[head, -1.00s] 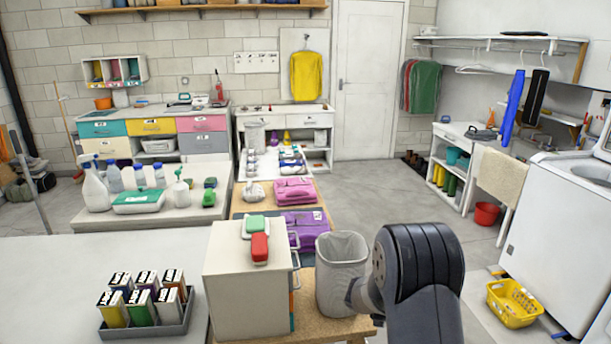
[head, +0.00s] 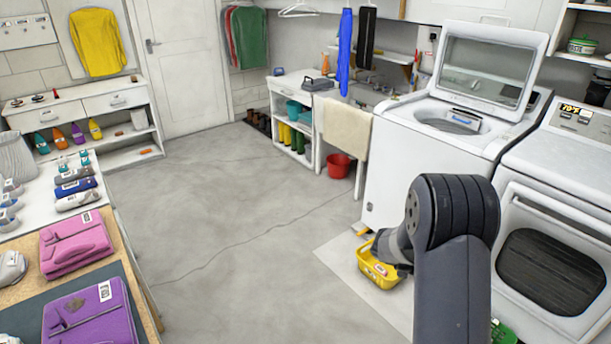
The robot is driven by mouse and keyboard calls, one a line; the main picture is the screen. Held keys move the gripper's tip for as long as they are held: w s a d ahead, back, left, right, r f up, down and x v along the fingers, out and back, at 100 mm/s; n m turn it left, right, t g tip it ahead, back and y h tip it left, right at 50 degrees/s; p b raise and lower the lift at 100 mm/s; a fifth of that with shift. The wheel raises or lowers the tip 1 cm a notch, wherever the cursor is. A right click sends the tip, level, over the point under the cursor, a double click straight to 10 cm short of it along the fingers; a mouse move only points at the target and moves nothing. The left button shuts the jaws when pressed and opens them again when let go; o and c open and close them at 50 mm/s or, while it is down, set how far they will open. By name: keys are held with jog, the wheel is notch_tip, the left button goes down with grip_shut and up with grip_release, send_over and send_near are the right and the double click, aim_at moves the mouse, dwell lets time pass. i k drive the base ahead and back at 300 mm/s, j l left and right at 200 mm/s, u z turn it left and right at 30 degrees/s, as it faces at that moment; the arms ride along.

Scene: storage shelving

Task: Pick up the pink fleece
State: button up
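The pink fleece (head: 74,246) lies folded, with a white label on top, on the wooden-edged table at the left of the head view. Nothing touches it from above. A similar folded purple garment (head: 92,314) lies just in front of it, partly cut off by the bottom edge. My dark arm shows at the lower right, well to the right of the fleece, across open floor. The gripper at its end is not visible.
Wide grey floor (head: 235,215) is clear in the middle. A yellow basket (head: 378,272), a red bucket (head: 340,165), a washer (head: 400,165) and a dryer (head: 560,215) stand at the right.

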aim_at(73, 238)
jog(key=i+u, duration=0.3)
jog(key=i, duration=0.2)
jog(key=i+l+u, duration=0.15)
jog(key=i+u, duration=0.15)
jog(key=i, duration=0.15)
jog(key=i+l+u, duration=0.3)
jog(key=i, duration=0.15)
jog(key=i+u, duration=0.2)
jog(key=u, duration=0.25)
jog(key=i+u, duration=0.2)
jog(key=u, duration=0.3)
jog(key=i+l+u, duration=0.15)
jog(key=u, duration=0.3)
jog(key=i+l+u, duration=0.15)
jog(key=u, duration=0.3)
jog(key=i+l+u, duration=0.2)
jog(key=u, duration=0.25)
jog(key=i+l+u, duration=0.2)
jog(key=u, duration=0.25)
jog(key=i+l+u, duration=0.15)
jog(key=l+u, duration=0.2)
jog(key=u, duration=0.15)
jog(key=l+u, duration=0.45)
jog(key=i+l+u, duration=0.25)
jog(key=l, duration=0.15)
jog(key=k+j, duration=0.05)
jog(key=k, duration=0.05)
